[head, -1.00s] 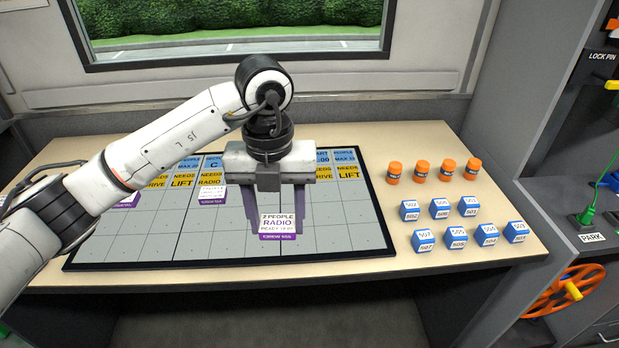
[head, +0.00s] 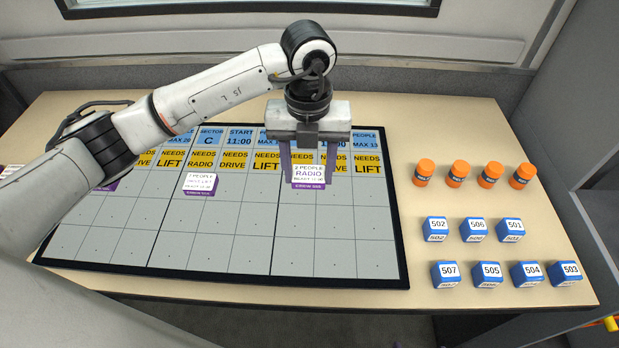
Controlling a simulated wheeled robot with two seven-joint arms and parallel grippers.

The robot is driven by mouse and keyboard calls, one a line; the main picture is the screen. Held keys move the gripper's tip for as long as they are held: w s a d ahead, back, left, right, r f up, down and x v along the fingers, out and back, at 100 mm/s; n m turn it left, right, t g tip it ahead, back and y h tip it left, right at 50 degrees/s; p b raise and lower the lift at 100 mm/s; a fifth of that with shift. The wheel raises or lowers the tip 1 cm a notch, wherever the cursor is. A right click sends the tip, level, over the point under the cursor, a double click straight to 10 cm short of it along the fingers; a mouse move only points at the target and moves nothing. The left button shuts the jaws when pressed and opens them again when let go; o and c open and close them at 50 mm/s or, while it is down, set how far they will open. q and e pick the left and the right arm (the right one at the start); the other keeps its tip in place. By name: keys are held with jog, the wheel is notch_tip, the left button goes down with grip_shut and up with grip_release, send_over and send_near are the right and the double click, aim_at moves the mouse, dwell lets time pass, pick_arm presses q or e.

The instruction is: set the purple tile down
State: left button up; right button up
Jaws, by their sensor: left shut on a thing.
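A purple tile (head: 309,177) with a white face reading "2 PEOPLE RADIO" is held between the fingers of my left gripper (head: 309,168). The gripper is shut on it and points down over the board (head: 330,228). The tile shows in the right-hand section, just below the yellow header row. I cannot tell whether it touches the board. My right gripper is not in view.
A similar purple tile (head: 200,185) stands in the middle section, and another (head: 106,187) is partly hidden by my left arm. Several orange cylinders (head: 457,174) and blue numbered cubes (head: 474,229) stand right of the board. The lower board cells are free.

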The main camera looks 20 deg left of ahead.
aim_at(309, 175)
pick_arm(q)
jog(key=shift+f, duration=1.9)
jog(key=shift+f, duration=0.2)
jog(key=o, duration=1)
jog(key=shift+o, duration=0.2)
jog(key=shift+r, duration=0.1)
notch_tip(309, 175, up, 12)
jog(key=shift+r+b, duration=0.15)
jog(key=shift+b, duration=0.25)
